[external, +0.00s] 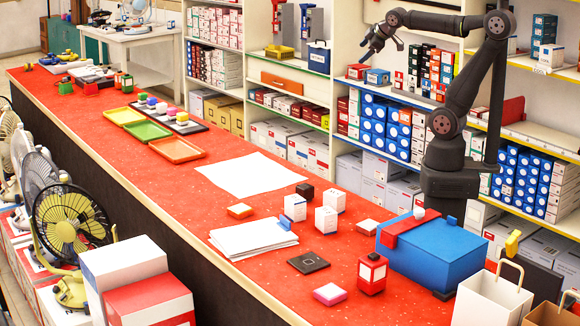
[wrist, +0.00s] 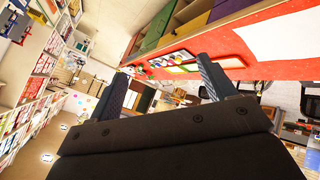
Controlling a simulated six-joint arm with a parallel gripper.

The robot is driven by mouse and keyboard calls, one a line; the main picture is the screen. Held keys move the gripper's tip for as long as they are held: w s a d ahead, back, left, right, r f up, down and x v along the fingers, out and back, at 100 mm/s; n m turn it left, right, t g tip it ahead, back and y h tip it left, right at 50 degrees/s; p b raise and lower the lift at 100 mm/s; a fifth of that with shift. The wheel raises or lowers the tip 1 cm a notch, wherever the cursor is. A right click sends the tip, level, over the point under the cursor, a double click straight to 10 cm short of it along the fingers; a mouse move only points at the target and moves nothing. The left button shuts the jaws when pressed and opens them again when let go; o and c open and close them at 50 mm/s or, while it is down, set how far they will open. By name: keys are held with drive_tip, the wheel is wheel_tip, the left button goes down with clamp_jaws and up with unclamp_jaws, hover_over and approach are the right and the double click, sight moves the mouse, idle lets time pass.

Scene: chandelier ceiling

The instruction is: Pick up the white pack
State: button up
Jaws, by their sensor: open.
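Several small white packs stand or lie on the red counter (external: 300,260). Three upright white boxes stand near its middle: one with blue marking (external: 295,208), one beside it (external: 334,200), and one in front (external: 326,221). Flatter white packs with coloured tops or edges lie around them: one at left (external: 239,211), one at right (external: 368,227), one with a pink top (external: 330,294). I cannot tell which is the task's white pack. My gripper (external: 366,50) is open and empty, high above the counter's far side, away from the packs. Its fingers also show in the wrist view (wrist: 160,84).
A blue box (external: 432,255) with a red strap sits by my base. A red box (external: 372,274), a dark square (external: 309,262), a small black box (external: 305,190) and papers (external: 252,236) surround the packs. Trays (external: 178,149) lie farther left. Stocked shelves stand behind.

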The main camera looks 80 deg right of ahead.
drive_tip(key=w+d+r+n, duration=0.2)
drive_tip(key=w+d+r, duration=0.1)
drive_tip(key=w+r, duration=0.3)
drive_tip(key=w+a+f+n+y, duration=0.1)
drive_tip(key=w+a+f+n, duration=0.15)
drive_tip(key=w+a, duration=0.55)
drive_tip(key=w+a+f+n+y, duration=0.1)
drive_tip(key=w+a+f, duration=0.2)
drive_tip(key=a, duration=0.3)
drive_tip(key=w+a+f+y, duration=0.2)
drive_tip(key=w+a+f, duration=0.1)
drive_tip(key=a, duration=0.2)
drive_tip(key=n+g+y, duration=0.1)
drive_tip(key=n+g, duration=0.3)
drive_tip(key=g, duration=0.3)
hover_over(334, 202)
drive_tip(key=d, duration=0.3)
wheel_tip(334, 202, down, 17)
wheel_tip(334, 202, down, 17)
drive_tip(key=shift+a+f, duration=0.15)
